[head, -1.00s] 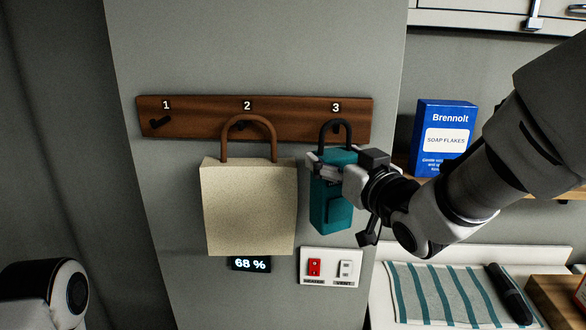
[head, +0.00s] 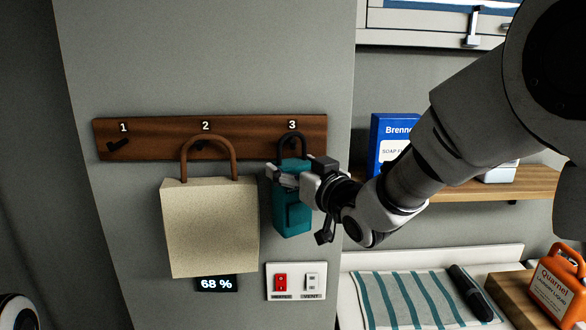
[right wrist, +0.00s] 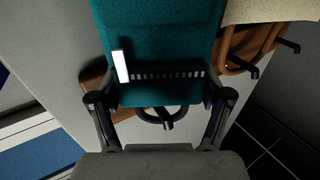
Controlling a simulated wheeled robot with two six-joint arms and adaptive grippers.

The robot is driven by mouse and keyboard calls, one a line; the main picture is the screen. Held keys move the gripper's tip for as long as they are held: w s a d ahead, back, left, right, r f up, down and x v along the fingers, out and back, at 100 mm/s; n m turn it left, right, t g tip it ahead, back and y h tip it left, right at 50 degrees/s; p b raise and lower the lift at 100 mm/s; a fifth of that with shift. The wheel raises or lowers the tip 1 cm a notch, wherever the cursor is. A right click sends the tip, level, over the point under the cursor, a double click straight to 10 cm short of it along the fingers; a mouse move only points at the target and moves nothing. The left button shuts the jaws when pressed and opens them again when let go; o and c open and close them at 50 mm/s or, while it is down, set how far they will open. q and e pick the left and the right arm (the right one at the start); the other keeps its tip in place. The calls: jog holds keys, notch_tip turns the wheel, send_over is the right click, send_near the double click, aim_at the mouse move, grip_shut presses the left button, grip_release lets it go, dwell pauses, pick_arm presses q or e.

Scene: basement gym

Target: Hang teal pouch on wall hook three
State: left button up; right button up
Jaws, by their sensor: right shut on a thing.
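The teal pouch (head: 293,217) is upright in front of the wall, below the number 3 of the wooden hook rail (head: 255,126). My right gripper (head: 288,177) is shut on its upper part. Its dark loop handle (head: 292,138) stands up in front of the rail at hook three. In the right wrist view the pouch (right wrist: 158,50) fills the upper middle between my fingers. The loop (right wrist: 150,117) and a dark hook (right wrist: 167,124) overlap there; I cannot tell whether the hook passes through the loop. My left gripper is out of view.
A cream bag (head: 210,228) hangs at hook two by its brown handle, close left of the pouch. Hook one (head: 118,145) is bare. A switch plate (head: 296,281) and a display (head: 216,284) are below. A blue soap box (head: 385,140) stands right of the wall panel.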

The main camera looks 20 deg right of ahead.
jog(key=shift+f, duration=0.15)
jog(key=o, duration=1.7)
jog(key=shift+w, duration=0.1)
jog(key=shift+w+d+f, duration=0.35)
jog(key=shift+w, duration=0.25)
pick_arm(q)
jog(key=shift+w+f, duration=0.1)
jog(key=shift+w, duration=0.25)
pick_arm(e)
jog(key=shift+s+a+r, duration=0.15)
jog(key=shift+s+a, duration=0.05)
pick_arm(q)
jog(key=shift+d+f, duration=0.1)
